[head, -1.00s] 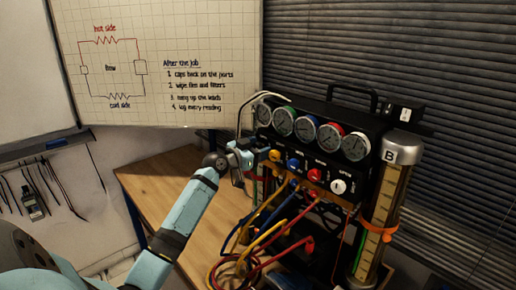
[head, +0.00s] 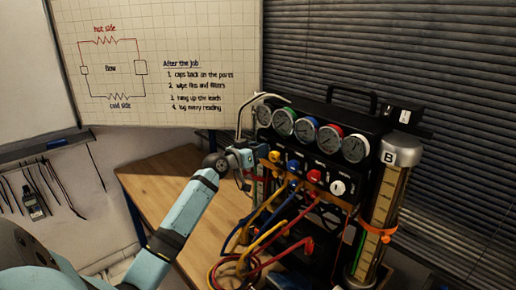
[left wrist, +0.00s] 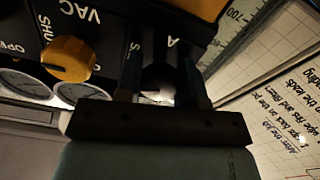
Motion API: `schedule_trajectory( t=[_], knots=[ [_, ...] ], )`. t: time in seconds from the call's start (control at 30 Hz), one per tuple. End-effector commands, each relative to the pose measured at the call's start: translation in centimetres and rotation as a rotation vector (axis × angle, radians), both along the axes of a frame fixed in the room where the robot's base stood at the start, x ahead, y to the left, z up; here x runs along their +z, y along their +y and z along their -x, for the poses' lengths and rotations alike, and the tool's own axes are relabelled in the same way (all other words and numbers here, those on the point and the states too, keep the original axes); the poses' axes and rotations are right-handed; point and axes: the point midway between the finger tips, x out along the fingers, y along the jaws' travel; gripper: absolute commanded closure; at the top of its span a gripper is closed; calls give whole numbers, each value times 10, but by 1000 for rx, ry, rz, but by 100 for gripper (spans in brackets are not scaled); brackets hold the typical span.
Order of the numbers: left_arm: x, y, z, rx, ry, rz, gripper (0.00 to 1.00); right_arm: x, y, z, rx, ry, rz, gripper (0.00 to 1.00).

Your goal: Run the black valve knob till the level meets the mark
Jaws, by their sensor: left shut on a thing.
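My left gripper (head: 257,156) is at the left end of the black gauge rig (head: 312,172). In the left wrist view its two fingers (left wrist: 160,85) are shut on the dark, shadowed black valve knob (left wrist: 158,76), beside a white letter A on the panel. The knob is hidden by the gripper in the head view. A clear tube with a scale marked 700 (left wrist: 238,22) stands close to the fingers; its level cannot be made out. Tube B (head: 388,190) stands at the right end with an orange band (head: 378,229) around it. My right gripper is not in view.
A yellow knob (left wrist: 70,60) sits beside the fingers. Blue, red and white knobs (head: 338,187) continue along the panel, under several round gauges (head: 329,138). Yellow, blue and red hoses (head: 262,242) loop in front. The wooden bench (head: 160,190) is bare at left.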

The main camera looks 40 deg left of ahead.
Motion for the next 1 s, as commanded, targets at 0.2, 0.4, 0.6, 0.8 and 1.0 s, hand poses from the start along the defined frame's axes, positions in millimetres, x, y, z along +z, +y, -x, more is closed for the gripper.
schedule_trajectory(
  t=[0.2,0.4,0.6,0.8,1.0],
  knots=[
    [2,0,0,0,15,179,88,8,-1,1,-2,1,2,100],
    [2,0,0,0,26,309,88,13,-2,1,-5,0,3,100],
    [2,0,0,0,33,393,88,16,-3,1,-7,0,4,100],
    [1,0,0,0,36,431,88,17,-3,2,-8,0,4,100],
    [1,0,0,0,37,437,88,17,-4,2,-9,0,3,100]
  ],
)
